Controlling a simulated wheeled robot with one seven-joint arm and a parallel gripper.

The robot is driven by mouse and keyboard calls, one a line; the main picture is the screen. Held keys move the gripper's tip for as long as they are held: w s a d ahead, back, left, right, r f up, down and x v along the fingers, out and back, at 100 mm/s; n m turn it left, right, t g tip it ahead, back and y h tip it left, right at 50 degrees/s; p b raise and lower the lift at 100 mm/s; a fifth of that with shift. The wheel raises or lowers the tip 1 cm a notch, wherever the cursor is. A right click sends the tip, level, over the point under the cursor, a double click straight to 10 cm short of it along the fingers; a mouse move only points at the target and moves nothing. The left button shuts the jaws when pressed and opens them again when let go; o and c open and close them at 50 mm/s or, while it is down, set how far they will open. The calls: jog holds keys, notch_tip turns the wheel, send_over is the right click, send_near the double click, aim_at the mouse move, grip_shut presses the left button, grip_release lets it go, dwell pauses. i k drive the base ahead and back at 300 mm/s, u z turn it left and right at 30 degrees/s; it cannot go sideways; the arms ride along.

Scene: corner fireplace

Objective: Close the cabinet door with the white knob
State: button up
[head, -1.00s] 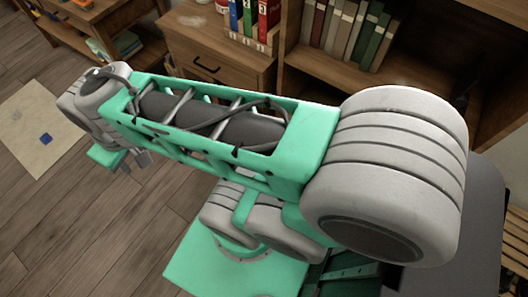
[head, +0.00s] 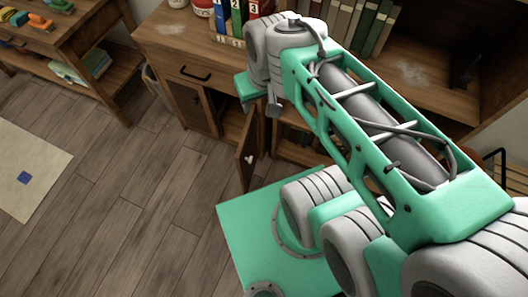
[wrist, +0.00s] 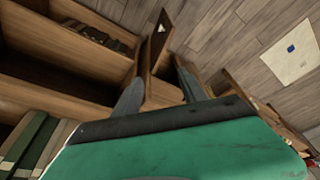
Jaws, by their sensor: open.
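The cabinet door (head: 246,150) stands open, swung out from the front of the wooden cabinet. Its small white knob (head: 250,159) faces right in the head view. The door (wrist: 151,40) and white knob (wrist: 161,28) also show at the top of the wrist view, beyond the fingers. My gripper (head: 272,106) is above the door and in front of the cabinet; in the head view my arm partly hides the cabinet front. In the wrist view the two fingers of my gripper (wrist: 160,88) are spread, with nothing held between them. I see no contact with the door.
The cabinet top holds binders (head: 232,20) and books (head: 365,22). A drawer with a black handle (head: 196,75) is left of the open door. A low table (head: 75,35) stands at the far left. The wooden floor (head: 130,190) left of the door is clear.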

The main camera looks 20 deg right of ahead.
aim_at(246, 157)
jog(key=z, duration=1.6)
jog(key=k, duration=1.2)
jog(key=u, duration=1.95)
jog(key=i, duration=0.5)
jog(key=z, duration=0.1)
